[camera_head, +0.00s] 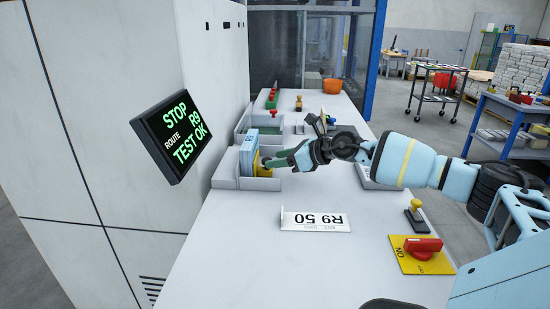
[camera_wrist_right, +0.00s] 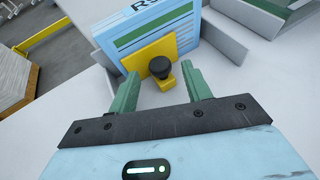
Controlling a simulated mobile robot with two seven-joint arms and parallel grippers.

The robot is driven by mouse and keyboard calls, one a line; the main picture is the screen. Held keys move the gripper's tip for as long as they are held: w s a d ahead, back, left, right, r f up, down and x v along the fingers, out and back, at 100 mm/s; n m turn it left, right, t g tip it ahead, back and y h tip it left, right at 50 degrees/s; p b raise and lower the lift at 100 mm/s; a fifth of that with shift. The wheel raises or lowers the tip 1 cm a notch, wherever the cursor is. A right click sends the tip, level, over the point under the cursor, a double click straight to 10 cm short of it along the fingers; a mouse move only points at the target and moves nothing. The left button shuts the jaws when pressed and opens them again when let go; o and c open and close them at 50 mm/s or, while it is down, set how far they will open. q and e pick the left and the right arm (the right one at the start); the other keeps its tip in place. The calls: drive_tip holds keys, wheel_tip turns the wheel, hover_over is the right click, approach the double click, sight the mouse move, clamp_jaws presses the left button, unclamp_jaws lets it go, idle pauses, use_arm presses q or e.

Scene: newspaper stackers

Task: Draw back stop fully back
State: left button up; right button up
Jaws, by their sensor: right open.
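The back stop (camera_wrist_right: 143,56) is a yellow plate with a black knob (camera_wrist_right: 160,66), standing against the front of a blue-edged stack (camera_wrist_right: 148,21) marked with an R. In the head view the yellow stop (camera_head: 257,166) shows at the stack's near right side, inside a grey tray (camera_head: 226,168). My right gripper (camera_wrist_right: 158,72) is open, its green fingertips on either side of the knob in the wrist picture. I cannot tell whether they touch it. In the head view this gripper (camera_head: 280,160) reaches in from the right. My left gripper is not in view.
A screen (camera_head: 172,135) on the white wall reads STOP, ROUTE R9, TEST OK. A red switch (camera_head: 423,245) and a yellow-handled stamp (camera_head: 415,212) are at the right edge.

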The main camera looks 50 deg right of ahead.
drive_tip(key=shift+x, duration=1)
clamp_jaws()
